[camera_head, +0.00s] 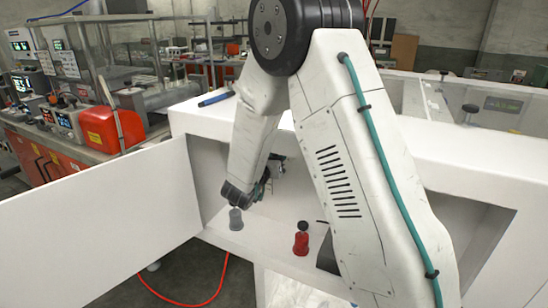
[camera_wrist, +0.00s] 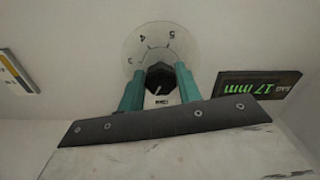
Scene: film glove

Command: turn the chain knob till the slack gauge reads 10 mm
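In the wrist view, a black knob (camera_wrist: 160,78) sits on a round pale dial (camera_wrist: 140,45) that shows the numbers 3, 4 and 5. My gripper (camera_wrist: 160,70) has its teal fingers on either side of the knob. The gaps are too small to tell whether they press on it. A slack gauge (camera_wrist: 258,86) right of the dial reads 17 mm in green, upside down in this view. In the head view, my gripper (camera_head: 264,181) is inside the white cabinet, partly hidden by my arm. The knob and gauge cannot be made out there.
The white cabinet's (camera_head: 185,118) open door (camera_head: 110,215) stands at left. A red object (camera_head: 301,239) and a grey one (camera_head: 236,219) stand on its floor. A blue pen (camera_head: 216,98) lies on top. A label (camera_wrist: 18,70) shows at the wrist view's left.

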